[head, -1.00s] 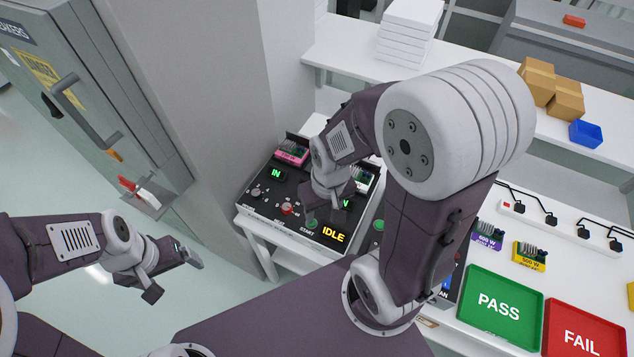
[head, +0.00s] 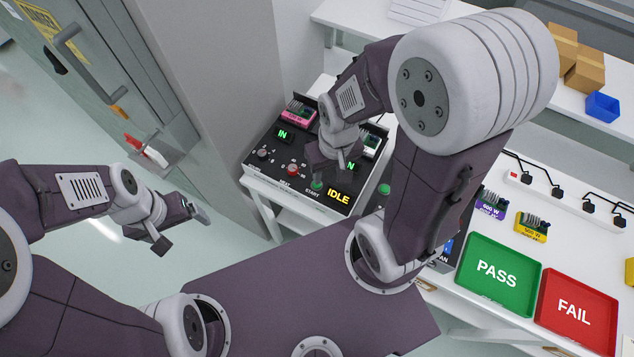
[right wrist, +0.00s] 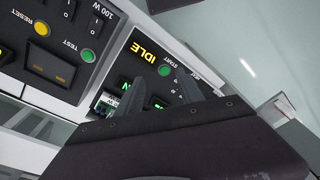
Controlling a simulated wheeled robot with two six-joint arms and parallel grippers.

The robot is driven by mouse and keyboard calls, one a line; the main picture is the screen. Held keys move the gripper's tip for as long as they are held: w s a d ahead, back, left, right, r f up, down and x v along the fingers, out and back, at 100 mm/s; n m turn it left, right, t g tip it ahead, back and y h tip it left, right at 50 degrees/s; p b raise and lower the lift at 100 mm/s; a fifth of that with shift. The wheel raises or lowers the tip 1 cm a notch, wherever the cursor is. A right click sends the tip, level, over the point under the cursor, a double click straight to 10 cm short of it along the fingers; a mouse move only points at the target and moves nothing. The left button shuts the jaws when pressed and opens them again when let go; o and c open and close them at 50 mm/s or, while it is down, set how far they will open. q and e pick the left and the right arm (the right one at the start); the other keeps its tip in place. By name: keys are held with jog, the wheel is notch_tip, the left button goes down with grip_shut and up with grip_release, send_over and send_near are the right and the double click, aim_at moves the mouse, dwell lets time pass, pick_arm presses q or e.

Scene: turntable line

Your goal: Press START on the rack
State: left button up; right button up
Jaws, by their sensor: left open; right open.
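My right gripper (head: 326,166) is over the rack close to the START button, fingers apart and empty. In the right wrist view the button appears between the fingertips; I cannot tell whether anything touches it. My left gripper (head: 183,231) is open and empty over the floor, left of the rack.
A pink-based module (head: 299,112) sits at the rack's back left. Another panel with a green TEST button (right wrist: 88,55) stands beside the rack. A green PASS tray (head: 492,272) and a red FAIL tray (head: 574,308) lie on the right table. A grey cabinet (head: 120,75) stands left.

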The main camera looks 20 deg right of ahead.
grip_shut()
dwell(1.5)
